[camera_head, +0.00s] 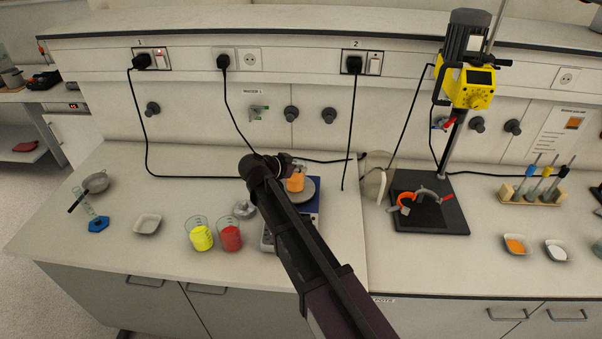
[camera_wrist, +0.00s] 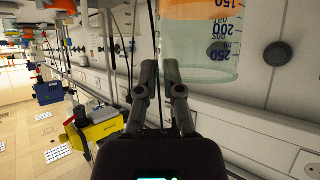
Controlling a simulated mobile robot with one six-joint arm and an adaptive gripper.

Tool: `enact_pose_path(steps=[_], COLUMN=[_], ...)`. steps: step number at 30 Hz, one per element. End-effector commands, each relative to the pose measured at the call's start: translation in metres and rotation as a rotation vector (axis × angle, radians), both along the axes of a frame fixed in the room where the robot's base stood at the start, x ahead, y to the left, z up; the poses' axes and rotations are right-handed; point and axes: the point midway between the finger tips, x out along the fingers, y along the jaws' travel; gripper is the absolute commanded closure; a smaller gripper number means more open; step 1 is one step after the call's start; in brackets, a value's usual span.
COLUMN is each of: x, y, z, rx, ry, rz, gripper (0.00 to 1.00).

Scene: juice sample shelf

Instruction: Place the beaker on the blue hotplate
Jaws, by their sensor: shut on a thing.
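The beaker (camera_head: 295,183) holds orange liquid and shows over the round grey plate of the blue hotplate (camera_head: 312,217). I cannot tell whether its base touches the plate. In the wrist view the beaker (camera_wrist: 198,48) is clear glass with volume marks, its orange contents at the top of the picture. My gripper (camera_head: 287,167) is shut on the beaker near its rim; its fingers (camera_wrist: 172,72) reach the glass in the wrist view.
Beakers of yellow (camera_head: 201,238) and red (camera_head: 230,238) liquid stand left of the hotplate, with a crumpled silvery item (camera_head: 244,209) close by. A white dish (camera_head: 147,224) lies further left. A stirrer stand (camera_head: 440,215) is at the right. Cables hang behind.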

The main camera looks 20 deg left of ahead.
Motion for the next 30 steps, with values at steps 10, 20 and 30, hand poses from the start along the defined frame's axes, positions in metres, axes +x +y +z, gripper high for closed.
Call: enact_pose_path(steps=[10,20,30], x=[-0.0002,-0.0005,-0.0006], y=[0.0004,0.0007,0.0009], z=[-0.0005,-0.0027,-0.0021], rx=[0.0,0.0,0.0], ry=[-0.001,0.0,0.0], rz=[0.001,0.001,0.001], gripper=[1.0,0.55,0.55])
